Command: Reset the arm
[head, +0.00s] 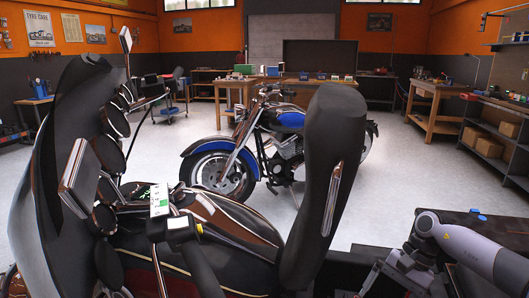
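My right arm (470,250) comes in at the bottom right, a light grey link bent downward at a rounded joint. My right gripper (375,280) shows partly at the bottom edge, pointing left and down. Its fingertips are small and partly cut off, so I cannot tell whether it is open or shut. It is to the right of a large motorcycle (235,225) in the foreground, apart from its black backrest (333,150) in the picture. My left arm and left gripper are not in view.
The foreground motorcycle fills the left and middle. A dark surface (490,225) with a small blue item (474,211) lies behind my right arm. A blue motorcycle (285,140) stands farther back. Workbenches (435,90) line the walls. The pale floor (390,190) between is clear.

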